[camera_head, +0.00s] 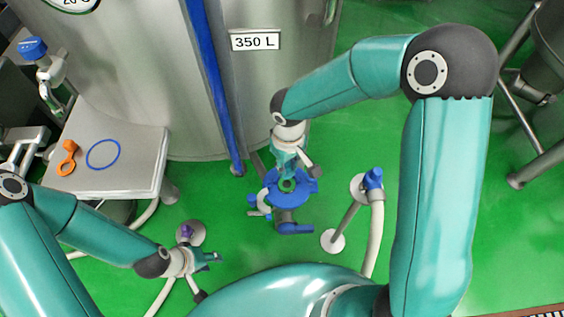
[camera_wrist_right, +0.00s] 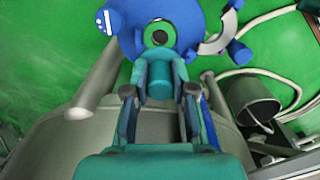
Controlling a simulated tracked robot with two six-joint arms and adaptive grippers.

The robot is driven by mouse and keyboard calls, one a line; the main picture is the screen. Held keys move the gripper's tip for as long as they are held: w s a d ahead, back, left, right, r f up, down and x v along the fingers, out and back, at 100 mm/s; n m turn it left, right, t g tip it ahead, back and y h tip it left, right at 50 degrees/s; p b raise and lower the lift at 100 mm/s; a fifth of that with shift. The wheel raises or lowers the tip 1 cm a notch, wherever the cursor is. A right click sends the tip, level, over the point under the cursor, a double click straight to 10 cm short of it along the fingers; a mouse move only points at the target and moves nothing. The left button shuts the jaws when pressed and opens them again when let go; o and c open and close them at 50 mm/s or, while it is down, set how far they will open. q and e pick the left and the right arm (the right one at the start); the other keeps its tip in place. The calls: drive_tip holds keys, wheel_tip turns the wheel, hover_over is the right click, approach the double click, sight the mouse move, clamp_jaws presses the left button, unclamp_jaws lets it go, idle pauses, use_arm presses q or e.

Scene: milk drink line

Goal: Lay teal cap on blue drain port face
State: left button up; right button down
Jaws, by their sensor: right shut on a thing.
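The blue drain port (camera_head: 271,195) stands low over the green floor in front of the tank, its round blue face turned up.
A steel side table (camera_head: 135,150) at the left holds a blue ring (camera_head: 103,154) and an orange tool (camera_head: 67,158). A blue-topped post (camera_head: 373,180) with a pale hose stands right of the port. The tank (camera_head: 270,90) rises behind. Green floor is bare at centre right.

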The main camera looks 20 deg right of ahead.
sight(287, 184)
wheel_tip(287, 184, down, 6)
drive_tip(key=b, duration=0.3)
drive_tip(key=shift+r+b, duration=0.15)
drive_tip(key=shift+b, duration=0.15)
drive_tip(key=shift+f+b, duration=0.65)
drive_tip(key=shift+b, duration=0.05)
drive_tip(key=shift+f, duration=0.25)
drive_tip(key=c, duration=0.9)
unclamp_jaws()
drive_tip(key=shift+r, duration=0.1)
wheel_tip(287, 184, up, 12)
drive_tip(key=shift+f, duration=0.1)
